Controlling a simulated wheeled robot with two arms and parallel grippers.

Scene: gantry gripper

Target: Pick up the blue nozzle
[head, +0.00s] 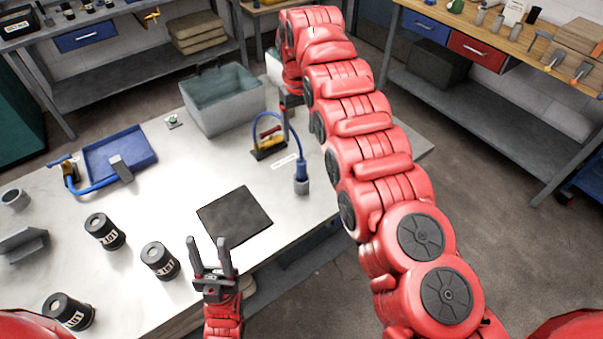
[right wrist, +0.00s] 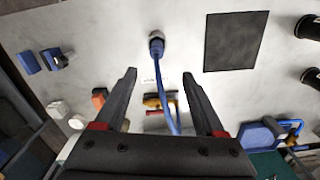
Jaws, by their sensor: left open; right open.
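The blue nozzle (head: 302,184) stands upright in a small grey holder on the light table, right of the black mat. A blue hose arches from it to a yellow and black base (head: 268,150). In the right wrist view the nozzle (right wrist: 157,44) lies ahead of the fingertips, roughly centred between them, with the hose running back between the fingers. My left gripper (head: 213,246) is open and empty near the table's front edge.
A black mat (head: 235,216) lies left of the nozzle. Several black canisters (head: 105,231) stand at left. A blue tray (head: 135,148) and a grey bin (head: 240,118) stand farther back. A white label (head: 285,162) lies near the nozzle. Workbenches line the back.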

